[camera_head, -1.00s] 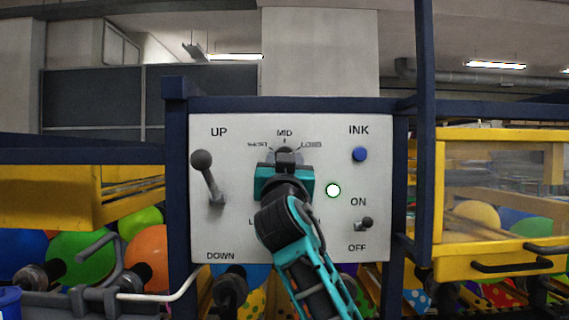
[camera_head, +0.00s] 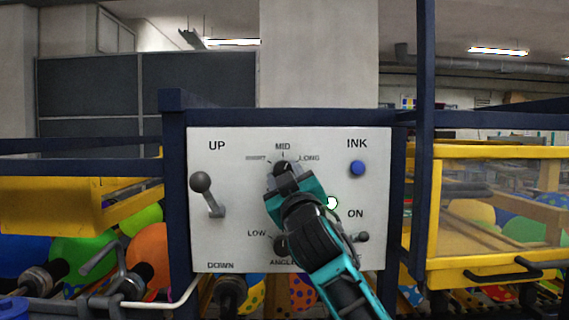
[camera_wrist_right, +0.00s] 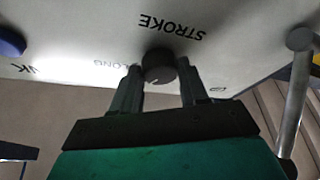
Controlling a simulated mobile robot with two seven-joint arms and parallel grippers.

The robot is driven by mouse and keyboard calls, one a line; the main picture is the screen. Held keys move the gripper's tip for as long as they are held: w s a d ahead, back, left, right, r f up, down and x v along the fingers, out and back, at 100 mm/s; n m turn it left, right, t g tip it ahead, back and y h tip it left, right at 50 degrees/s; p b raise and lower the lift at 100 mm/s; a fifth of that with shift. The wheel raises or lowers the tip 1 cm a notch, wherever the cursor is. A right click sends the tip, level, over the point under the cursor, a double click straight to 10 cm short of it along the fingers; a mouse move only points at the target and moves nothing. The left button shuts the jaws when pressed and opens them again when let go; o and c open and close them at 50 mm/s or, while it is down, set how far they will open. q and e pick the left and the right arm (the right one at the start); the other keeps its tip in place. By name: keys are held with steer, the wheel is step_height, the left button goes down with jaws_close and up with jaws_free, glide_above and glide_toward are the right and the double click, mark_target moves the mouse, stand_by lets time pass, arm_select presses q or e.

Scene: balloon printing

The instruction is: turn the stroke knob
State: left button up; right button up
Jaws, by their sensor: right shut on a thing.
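The stroke knob (camera_head: 283,167) is a round dark knob on the white control panel (camera_head: 236,150), under the labels SHORT, MID and LONG. My right gripper (camera_head: 285,179) is at the knob, its jaws tilted, with the right side higher in the head view. In the right wrist view the knob (camera_wrist_right: 158,66) sits between the two fingers of this gripper (camera_wrist_right: 160,82), near the word STROKE. The gripper is shut on the knob. The knob's pointer is too small to read. My left gripper is not in view.
The panel also carries a lever (camera_head: 205,190) at the left, a blue INK button (camera_head: 357,168), a round light (camera_head: 332,203) and an ON/OFF switch (camera_head: 361,237). The angle knob (camera_head: 281,243) is partly behind my right arm. Dark blue frame posts (camera_head: 177,200) flank the panel.

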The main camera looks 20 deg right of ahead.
steer(key=shift+s+d+r+n+g+y, duration=0.2)
steer(key=shift+n+g+y, duration=0.6)
steer(key=shift+n, duration=2.25)
steer(key=shift+w+a+r+n+g+y, duration=0.2)
steer(key=shift+n+g, duration=1)
steer(key=shift+n, duration=1.9)
steer(key=shift+s+d+r+n+g+y, duration=0.1)
steer(key=shift+d+r+n+g+y, duration=0.45)
steer(key=shift+n, duration=2.5)
steer(key=shift+a+f+g, duration=0.3)
steer(key=shift+a+g, duration=0.05)
steer(key=shift+g, duration=0.1)
steer(key=o, duration=1.1)
steer(key=shift+r, duration=0.1)
steer(key=shift+c, duration=0.2)
steer(key=s+d+r+b, duration=0.1)
steer(key=s+r, duration=0.1)
steer(key=s, duration=1)
steer(key=shift+s, duration=0.35)
